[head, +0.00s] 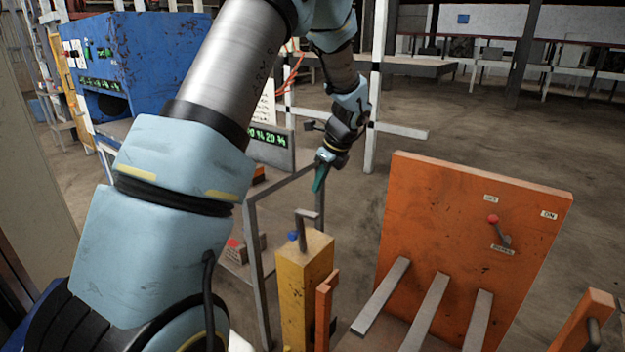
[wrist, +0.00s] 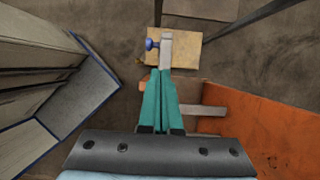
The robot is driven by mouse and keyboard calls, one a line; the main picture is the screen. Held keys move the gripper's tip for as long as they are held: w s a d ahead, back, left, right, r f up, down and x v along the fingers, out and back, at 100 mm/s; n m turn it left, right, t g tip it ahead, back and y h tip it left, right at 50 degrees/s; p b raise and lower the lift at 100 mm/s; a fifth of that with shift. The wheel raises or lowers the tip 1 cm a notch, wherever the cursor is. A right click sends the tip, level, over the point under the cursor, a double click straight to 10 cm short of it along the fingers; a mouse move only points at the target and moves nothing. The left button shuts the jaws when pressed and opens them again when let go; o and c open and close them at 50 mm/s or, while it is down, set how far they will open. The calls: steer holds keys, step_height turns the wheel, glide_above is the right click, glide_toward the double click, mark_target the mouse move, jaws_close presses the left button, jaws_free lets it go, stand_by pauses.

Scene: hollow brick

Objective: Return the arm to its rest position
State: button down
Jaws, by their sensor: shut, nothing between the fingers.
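My gripper (head: 321,178) hangs at the end of my arm in the head view, its teal fingers pointing down in free air above and behind the yellow post. In the wrist view my gripper (wrist: 164,74) shows its two teal fingers closed together with nothing between them. My arm crosses the left and upper middle of the head view and hides part of the blue machine and what lies behind it.
A yellow post (head: 304,278) with a grey handle stands below my gripper. An orange panel (head: 460,245) with a red-knobbed lever (head: 497,228) stands at right. A blue machine (head: 150,62) is at upper left. Open floor (head: 450,125) lies behind the panel.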

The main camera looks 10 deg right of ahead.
steer(key=s+a+r+n+g+h, duration=0.1)
steer(key=s+a+r+n+h, duration=0.2)
steer(key=s+a+n, duration=1.8)
steer(key=r+n, duration=0.1)
steer(key=n, duration=0.4)
steer(key=shift+g, duration=0.4)
